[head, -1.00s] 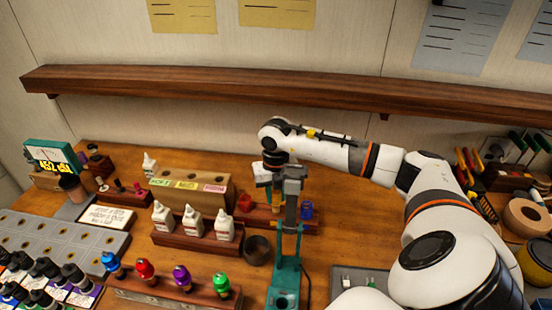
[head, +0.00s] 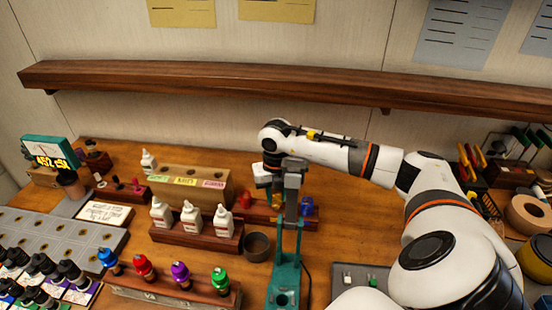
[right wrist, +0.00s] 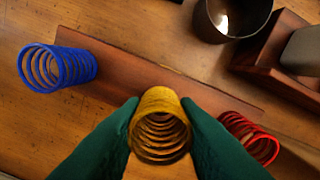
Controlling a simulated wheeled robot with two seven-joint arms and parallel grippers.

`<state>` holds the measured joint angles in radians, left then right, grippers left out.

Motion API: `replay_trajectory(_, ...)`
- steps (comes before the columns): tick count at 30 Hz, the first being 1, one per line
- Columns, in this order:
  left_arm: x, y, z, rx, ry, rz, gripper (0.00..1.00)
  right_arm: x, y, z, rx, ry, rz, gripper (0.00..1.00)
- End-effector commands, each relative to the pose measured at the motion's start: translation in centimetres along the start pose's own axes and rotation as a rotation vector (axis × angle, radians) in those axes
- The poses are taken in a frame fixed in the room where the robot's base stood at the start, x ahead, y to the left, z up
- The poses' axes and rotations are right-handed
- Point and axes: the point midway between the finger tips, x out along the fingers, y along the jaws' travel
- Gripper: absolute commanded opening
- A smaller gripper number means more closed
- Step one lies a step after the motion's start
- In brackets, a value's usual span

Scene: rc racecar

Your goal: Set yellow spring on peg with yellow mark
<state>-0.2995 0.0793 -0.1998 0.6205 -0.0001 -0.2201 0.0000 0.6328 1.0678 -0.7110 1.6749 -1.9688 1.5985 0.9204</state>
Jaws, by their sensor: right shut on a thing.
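The yellow spring (right wrist: 160,128) stands between the green fingers of my right gripper (right wrist: 160,118) in the right wrist view. The gripper is shut on it, above the dark wooden spring rack (right wrist: 120,72). In the head view my right gripper is mostly hidden behind the green press, over the rack. The blue spring (right wrist: 57,68) and the red spring (right wrist: 250,138) stand on either side of the yellow one. I cannot make out a peg with a yellow mark. A tan block (head: 215,199) bears green, yellow and pink labels. My left gripper is not in view.
The green press (head: 285,270) stands close in front of my right gripper. A dark cup (head: 257,246) and a rack of white bottles (head: 192,238) stand to its left. Coloured-cap drivers (head: 181,277) are in front. A wall shelf (head: 220,82) runs above.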

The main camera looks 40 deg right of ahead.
Motion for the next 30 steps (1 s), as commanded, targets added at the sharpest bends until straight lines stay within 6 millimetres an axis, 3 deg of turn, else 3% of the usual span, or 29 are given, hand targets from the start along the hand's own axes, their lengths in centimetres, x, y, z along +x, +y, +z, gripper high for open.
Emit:
replay_trajectory(18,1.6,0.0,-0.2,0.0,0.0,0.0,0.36,2.0,0.0,0.0,0.0,-0.001,0.0,0.07)
replay_trajectory(28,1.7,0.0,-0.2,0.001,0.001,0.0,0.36,2.1,0.0,0.0,0.0,0.0,0.0,0.07)
replay_trajectory(29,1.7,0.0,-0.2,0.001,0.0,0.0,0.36,2.1,0.0,0.0,0.0,0.0,0.0,0.31)
replay_trajectory(30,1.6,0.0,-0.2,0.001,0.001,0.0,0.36,2.1,0.0,0.0,0.0,0.0,0.0,0.37)
